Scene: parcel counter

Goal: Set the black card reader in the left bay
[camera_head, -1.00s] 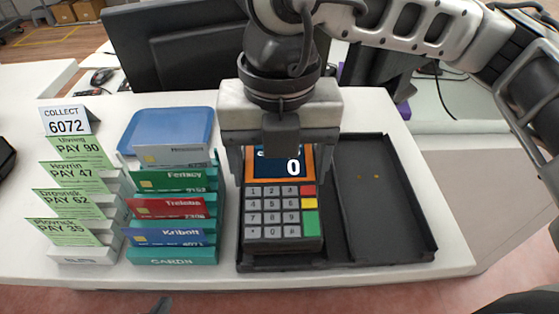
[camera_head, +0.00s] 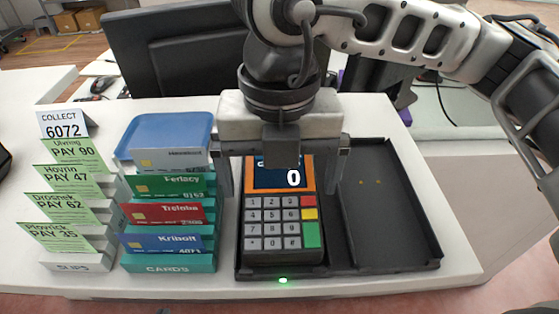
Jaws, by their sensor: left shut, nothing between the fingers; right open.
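The black card reader (camera_head: 284,256), with a grey keypad and an orange-framed screen reading 0, sits in the left bay of the black two-bay tray (camera_head: 438,262). My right gripper (camera_head: 283,178) is above the reader's far end, open, with one finger on each side of the reader and a gap to it. The gripper body hides the reader's top end. The right bay (camera_head: 385,215) is empty apart from two small gold contacts on its floor. My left gripper is not in view.
A small green light (camera_head: 283,280) glows on the tray's front edge. A teal card rack (camera_head: 168,263) stands close to the left of the tray, with a slip rack (camera_head: 75,264) further left. A black monitor (camera_head: 170,55) stands behind.

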